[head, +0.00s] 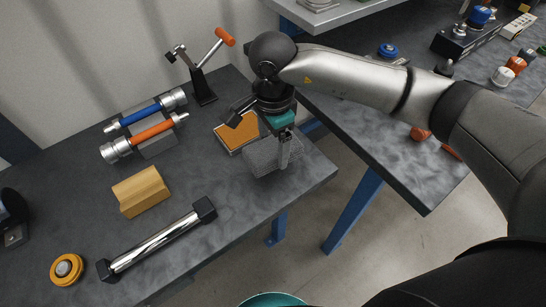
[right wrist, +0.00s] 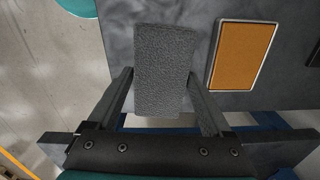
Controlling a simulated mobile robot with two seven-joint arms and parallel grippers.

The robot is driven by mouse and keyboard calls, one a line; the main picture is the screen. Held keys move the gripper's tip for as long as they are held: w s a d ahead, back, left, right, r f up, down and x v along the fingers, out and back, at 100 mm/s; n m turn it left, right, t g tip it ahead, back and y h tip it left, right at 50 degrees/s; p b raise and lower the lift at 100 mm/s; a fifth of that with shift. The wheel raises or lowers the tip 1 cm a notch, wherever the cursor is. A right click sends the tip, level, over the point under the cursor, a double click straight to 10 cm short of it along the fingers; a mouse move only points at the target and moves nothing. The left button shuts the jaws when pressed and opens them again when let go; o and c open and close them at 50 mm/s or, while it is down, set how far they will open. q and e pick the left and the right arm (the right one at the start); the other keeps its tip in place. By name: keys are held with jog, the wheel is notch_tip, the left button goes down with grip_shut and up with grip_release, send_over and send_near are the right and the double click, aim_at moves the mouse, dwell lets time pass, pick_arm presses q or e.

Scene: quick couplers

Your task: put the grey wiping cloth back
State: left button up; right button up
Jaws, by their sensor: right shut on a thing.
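The grey wiping cloth (head: 262,158) is a flat, rough-textured grey piece above the right end of the dark bench. My right gripper (head: 288,150) points down and is shut on it. In the right wrist view the cloth (right wrist: 164,70) sits between the two fingers and sticks out beyond them. A pale patch shows around its lower part; I cannot tell whether the cloth touches anything below. An orange pad in a light-rimmed tray (head: 237,131) lies just beside the cloth; it also shows in the right wrist view (right wrist: 242,57). My left gripper is not seen.
On the bench (head: 225,225) are blue and orange couplers (head: 150,112) on a rest, a wooden block (head: 140,190), a chrome bar with black ends (head: 155,243), a yellow ring (head: 67,269) and an orange-handled lever (head: 205,75). A gap separates the bench from another at right.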

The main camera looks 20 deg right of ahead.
aim_at(273, 158)
jog(key=shift+f+b, duration=0.7)
jog(key=shift+f, duration=1.8)
jog(key=o, duration=1.2)
jog(key=shift+r, duration=0.1)
